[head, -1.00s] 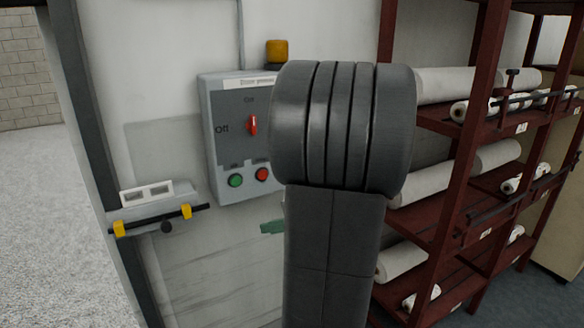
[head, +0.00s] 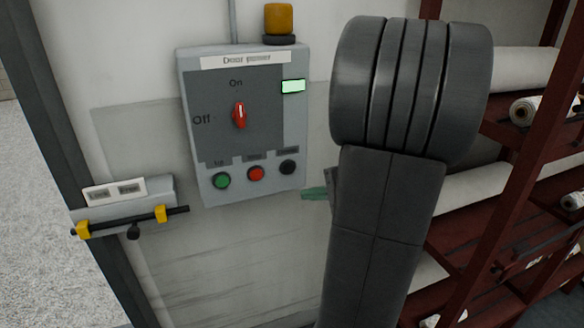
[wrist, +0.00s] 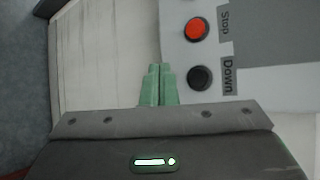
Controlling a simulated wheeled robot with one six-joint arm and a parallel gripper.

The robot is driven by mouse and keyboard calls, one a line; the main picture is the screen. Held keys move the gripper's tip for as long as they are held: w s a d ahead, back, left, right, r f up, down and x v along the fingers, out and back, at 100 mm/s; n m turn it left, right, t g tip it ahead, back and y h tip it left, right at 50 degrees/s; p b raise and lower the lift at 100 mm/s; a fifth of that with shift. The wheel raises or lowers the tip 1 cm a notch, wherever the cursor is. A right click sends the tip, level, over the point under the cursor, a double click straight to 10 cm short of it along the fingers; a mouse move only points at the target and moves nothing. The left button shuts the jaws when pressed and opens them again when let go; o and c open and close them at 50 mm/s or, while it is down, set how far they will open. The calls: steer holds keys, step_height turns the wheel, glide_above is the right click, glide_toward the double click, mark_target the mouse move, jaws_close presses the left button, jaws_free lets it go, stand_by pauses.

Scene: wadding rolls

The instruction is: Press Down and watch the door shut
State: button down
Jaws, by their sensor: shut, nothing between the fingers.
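The grey door control box (head: 190,130) is on the white wall in the head view. Its red rotary switch (head: 239,115) points up to On, and a small display (head: 293,86) glows pale green. Along its bottom are a green button (head: 222,181), a red button (head: 256,174) and a black button (head: 288,167). In the wrist view the red Stop button (wrist: 197,29) and the black Down button (wrist: 200,78) show with labels. My gripper (wrist: 156,70) has its green fingers together, empty, beside the Down button and apart from it. In the head view its fingertips (head: 314,193) show just below the box's right corner.
A latch bar (head: 135,221) with yellow clips is on the wall at left, beside the dark door frame (head: 75,150). An amber lamp (head: 279,18) tops the box. Dark red shelves (head: 500,190) with white rolls stand at right. The door itself cannot be made out.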

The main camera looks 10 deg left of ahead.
mark_target(288, 168)
steer(key=shift+w, duration=0.1)
steer(key=shift+w+a+p, duration=0.2)
steer(key=shift+w+a, duration=0.6)
steer(key=shift+w, duration=0.4)
steer(key=shift+w+a+p, duration=0.2)
steer(key=shift+w+a, duration=0.65)
steer(key=shift+w, duration=0.35)
steer(key=shift+w+a+p, duration=0.2)
steer(key=shift+w+a, duration=0.6)
steer(key=shift+w, duration=0.4)
steer(key=shift+w, duration=0.15)
steer(key=shift+w+a, duration=0.2)
steer(key=shift+w, duration=0.05)
